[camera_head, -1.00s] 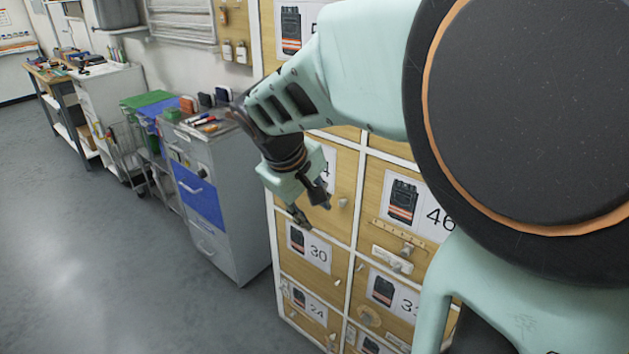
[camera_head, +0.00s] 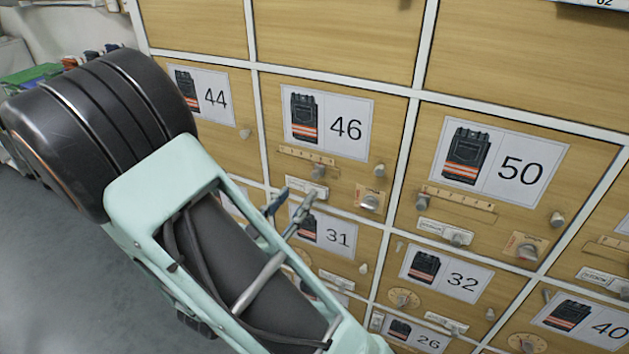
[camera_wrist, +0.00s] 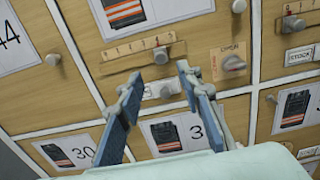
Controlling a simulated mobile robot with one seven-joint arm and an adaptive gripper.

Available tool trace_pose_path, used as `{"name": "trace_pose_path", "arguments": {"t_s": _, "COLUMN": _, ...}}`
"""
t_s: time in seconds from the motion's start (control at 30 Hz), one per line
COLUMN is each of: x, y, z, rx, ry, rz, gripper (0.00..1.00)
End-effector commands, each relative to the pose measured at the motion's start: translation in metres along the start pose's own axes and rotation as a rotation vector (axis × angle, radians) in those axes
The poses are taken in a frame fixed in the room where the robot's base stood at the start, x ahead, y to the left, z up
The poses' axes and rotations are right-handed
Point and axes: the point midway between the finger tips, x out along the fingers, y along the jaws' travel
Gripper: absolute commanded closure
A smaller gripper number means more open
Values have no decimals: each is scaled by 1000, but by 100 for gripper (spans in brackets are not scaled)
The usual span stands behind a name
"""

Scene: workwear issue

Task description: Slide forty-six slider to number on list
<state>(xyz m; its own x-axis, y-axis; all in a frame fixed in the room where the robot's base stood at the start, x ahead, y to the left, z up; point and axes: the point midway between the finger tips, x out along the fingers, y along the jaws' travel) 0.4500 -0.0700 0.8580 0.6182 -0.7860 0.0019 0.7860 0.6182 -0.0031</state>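The wooden door marked 46 (camera_head: 264,117) carries a picture of dark trousers with an orange band. Below it is a printed scale (camera_head: 300,153) with a grey slider knob (camera_head: 318,171) toward its right part. In the wrist view the scale (camera_wrist: 128,49) and slider knob (camera_wrist: 160,55) lie just beyond my fingertips. My gripper (camera_head: 289,204) is open and empty, below and left of the knob in the head view. In the wrist view my gripper's fingers (camera_wrist: 159,78) stand apart, with a small white plate's knob showing between them. The scale's digits are too small to read surely.
Beside the slider, door 46 has a round knob (camera_head: 379,170) and a turning knob on an orange label (camera_head: 369,202). Door 50 (camera_head: 432,150) is to the right with similar fittings. Door 31 (camera_head: 323,232) is below. A partly cut-off paper (camera_head: 600,4) shows at top right.

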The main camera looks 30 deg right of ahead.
Motion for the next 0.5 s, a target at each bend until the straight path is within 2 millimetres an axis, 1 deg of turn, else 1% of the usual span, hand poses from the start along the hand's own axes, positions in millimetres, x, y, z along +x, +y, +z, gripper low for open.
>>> {"name": "trace_pose_path", "arguments": {"t_s": 0.03, "x": 9, "y": -1, "z": 0, "rx": 2, "ry": 0, "rz": -5, "gripper": 67}}
{"name": "trace_pose_path", "arguments": {"t_s": 0.3, "x": 61, "y": -2, "z": -1, "rx": 3, "ry": 1, "rz": -7, "gripper": 67}}
{"name": "trace_pose_path", "arguments": {"t_s": 0.4, "x": 76, "y": -2, "z": 0, "rx": 3, "ry": 0, "rz": -7, "gripper": 67}}
{"name": "trace_pose_path", "arguments": {"t_s": 0.5, "x": 87, "y": -2, "z": -1, "rx": 3, "ry": 2, "rz": -6, "gripper": 67}}
